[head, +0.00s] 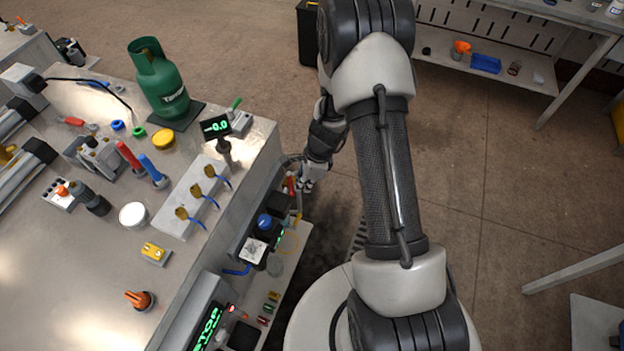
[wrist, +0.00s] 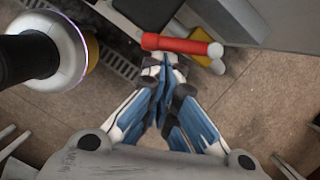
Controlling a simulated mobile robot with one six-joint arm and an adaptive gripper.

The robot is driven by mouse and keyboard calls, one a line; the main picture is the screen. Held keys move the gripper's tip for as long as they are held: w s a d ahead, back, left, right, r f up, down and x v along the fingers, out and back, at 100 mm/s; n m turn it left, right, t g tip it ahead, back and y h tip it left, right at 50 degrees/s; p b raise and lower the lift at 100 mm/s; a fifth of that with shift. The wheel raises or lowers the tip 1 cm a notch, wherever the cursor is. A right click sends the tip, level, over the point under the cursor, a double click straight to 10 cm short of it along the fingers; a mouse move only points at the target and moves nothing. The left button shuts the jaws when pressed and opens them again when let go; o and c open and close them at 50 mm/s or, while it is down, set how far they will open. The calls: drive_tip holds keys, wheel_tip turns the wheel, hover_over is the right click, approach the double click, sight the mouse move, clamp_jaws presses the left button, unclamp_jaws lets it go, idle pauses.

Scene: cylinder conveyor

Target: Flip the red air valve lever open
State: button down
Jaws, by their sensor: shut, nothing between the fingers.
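A red lever (wrist: 180,44) with a pale rounded end lies across the top middle of the wrist view, beside a grey block and a yellow part. In the head view a red bar (head: 291,186), which looks like the same lever, shows on the low shelf side of the bench. My gripper (wrist: 165,65) is shut and empty, its tips just below the lever in the wrist view; I cannot tell if they touch it. In the head view my gripper (head: 303,187) is right beside the red bar, partly covering that area.
The bench (head: 60,270) on the left holds a green gas bottle (head: 162,88), a small display (head: 215,127) and several tools. A lower shelf with boxes and cables is below its edge. Open floor lies to the right.

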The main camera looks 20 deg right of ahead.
sight(293, 191)
drive_tip(key=a+m+b, duration=0.1)
drive_tip(key=m, duration=0.1)
drive_tip(key=a+m, duration=0.2)
drive_tip(key=shift+s+t+b, duration=0.2)
drive_tip(key=shift+t+b, duration=0.2)
drive_tip(key=shift+a, duration=0.1)
idle(0.5)
